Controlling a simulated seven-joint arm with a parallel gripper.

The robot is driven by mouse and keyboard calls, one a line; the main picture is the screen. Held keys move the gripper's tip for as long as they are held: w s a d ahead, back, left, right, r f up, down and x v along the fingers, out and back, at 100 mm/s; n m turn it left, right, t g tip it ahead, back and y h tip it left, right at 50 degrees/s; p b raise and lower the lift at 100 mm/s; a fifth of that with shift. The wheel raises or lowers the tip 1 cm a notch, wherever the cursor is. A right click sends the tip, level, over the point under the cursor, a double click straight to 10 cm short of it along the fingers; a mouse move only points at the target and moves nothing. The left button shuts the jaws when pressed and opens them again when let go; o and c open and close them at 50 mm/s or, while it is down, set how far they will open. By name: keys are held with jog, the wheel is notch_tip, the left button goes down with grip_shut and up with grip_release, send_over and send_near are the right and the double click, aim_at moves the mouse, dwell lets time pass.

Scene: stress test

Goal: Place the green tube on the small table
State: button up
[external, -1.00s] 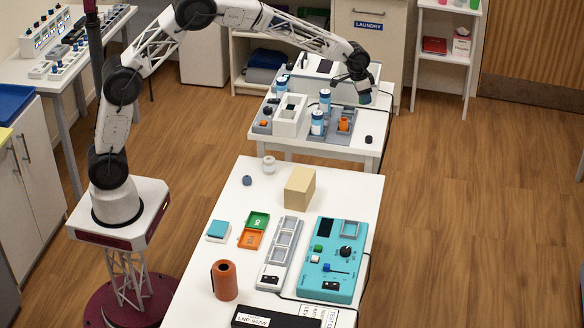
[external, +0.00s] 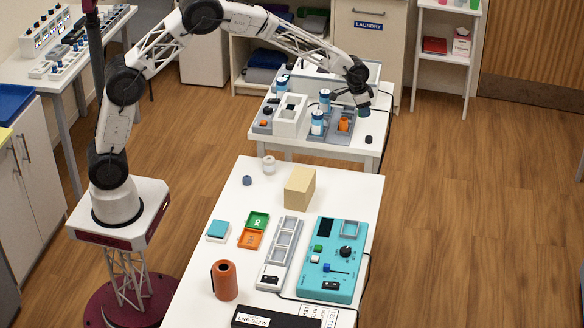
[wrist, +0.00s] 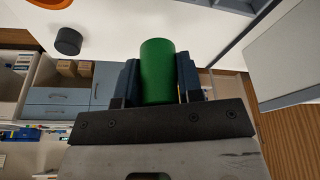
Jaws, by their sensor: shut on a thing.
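A green tube (wrist: 157,72) sits between the two dark fingers of my gripper (wrist: 160,85) in the wrist view, and the gripper is shut on it. In the external view my gripper (external: 362,108) hangs over the right side of the small white table (external: 292,141), behind the long front table. The tube cannot be made out there. Part of a white tabletop shows past the tube in the wrist view; I cannot tell whether the tube touches it.
On the small table stand blue-and-white canisters (external: 317,122), a grey tray with an orange piece (external: 343,124), a white box (external: 290,115) and a small dark knob (external: 368,140), which also shows in the wrist view (wrist: 68,41). Some bare tabletop lies near the right edge.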

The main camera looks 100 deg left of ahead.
aim_at(363, 125)
jog(key=shift+f, duration=2.05)
jog(key=shift+f, duration=0.15)
jog(key=o, duration=1)
jog(key=shift+c, duration=0.2)
jog(key=v, duration=1.2)
